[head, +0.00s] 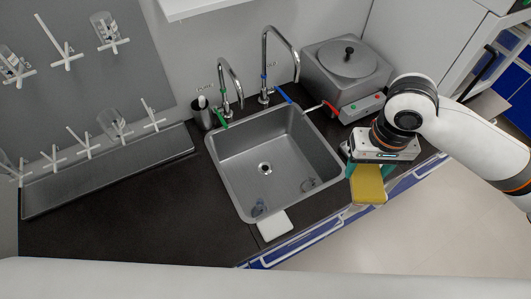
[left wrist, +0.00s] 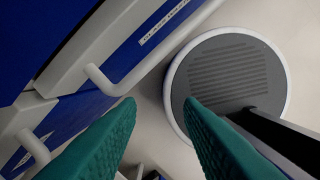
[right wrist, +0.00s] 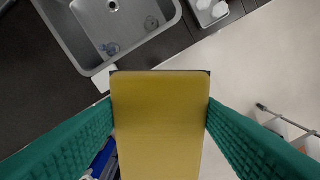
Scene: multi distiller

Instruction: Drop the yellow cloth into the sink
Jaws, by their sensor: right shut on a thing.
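The yellow cloth (head: 368,184) is a flat, block-like yellow piece. My right gripper (head: 366,168) is shut on it and holds it in the air to the right of the sink, past the counter's front edge. In the right wrist view the cloth (right wrist: 160,120) sits between the two green fingers. The grey sink (head: 240,190) is set into the dark counter, and it also shows at the top left of the right wrist view (right wrist: 75,50). My left gripper (left wrist: 160,102) shows only in the left wrist view, with its green fingers apart and nothing between them.
Two taps (head: 266,62) stand behind the sink. A grey distiller (head: 348,72) is at the back right. A few small glass items (head: 260,208) lie in the basin. A drying rack (head: 100,90) is at left.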

